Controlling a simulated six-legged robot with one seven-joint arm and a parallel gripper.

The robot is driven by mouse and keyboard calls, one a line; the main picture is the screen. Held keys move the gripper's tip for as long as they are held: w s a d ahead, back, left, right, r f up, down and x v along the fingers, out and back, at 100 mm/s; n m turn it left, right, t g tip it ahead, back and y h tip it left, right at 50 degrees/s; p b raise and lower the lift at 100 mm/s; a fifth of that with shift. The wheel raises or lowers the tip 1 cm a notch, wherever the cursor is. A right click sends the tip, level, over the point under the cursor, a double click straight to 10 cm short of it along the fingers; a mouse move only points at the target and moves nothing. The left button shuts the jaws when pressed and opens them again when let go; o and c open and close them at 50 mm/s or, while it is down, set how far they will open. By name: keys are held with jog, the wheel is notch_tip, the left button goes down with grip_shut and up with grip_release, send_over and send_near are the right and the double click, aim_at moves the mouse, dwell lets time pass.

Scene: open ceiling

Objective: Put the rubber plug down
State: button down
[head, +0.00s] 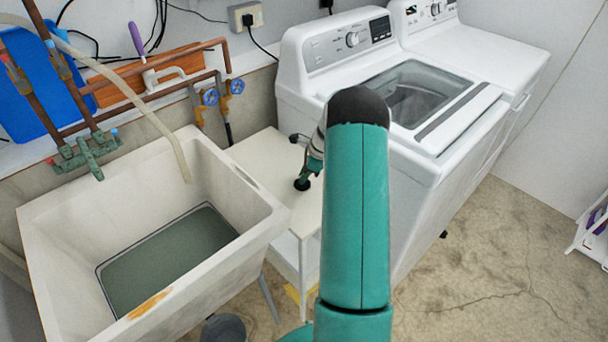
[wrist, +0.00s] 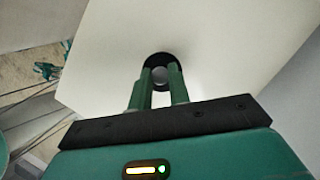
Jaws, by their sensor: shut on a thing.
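The black rubber plug (wrist: 161,57) is between the fingertips of my gripper (wrist: 160,78) in the wrist view. My gripper is shut on it. In the head view the plug (head: 302,184) shows as a small dark disc at the end of my gripper (head: 308,172), low over the white side table (head: 262,152). I cannot tell whether the plug touches the table top. The table top (wrist: 225,45) fills most of the wrist view behind the plug. My green arm hides part of the table's right side in the head view.
A utility sink (head: 235,190) with grey-green water or bottom stands left of the table. A white washing machine (head: 300,80) stands close on the right. The table top around the plug is mostly bare. A grey round object (head: 223,328) is on the floor below.

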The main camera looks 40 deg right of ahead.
jog(key=c, duration=1.3)
grip_release()
jog(key=shift+f, duration=0.1)
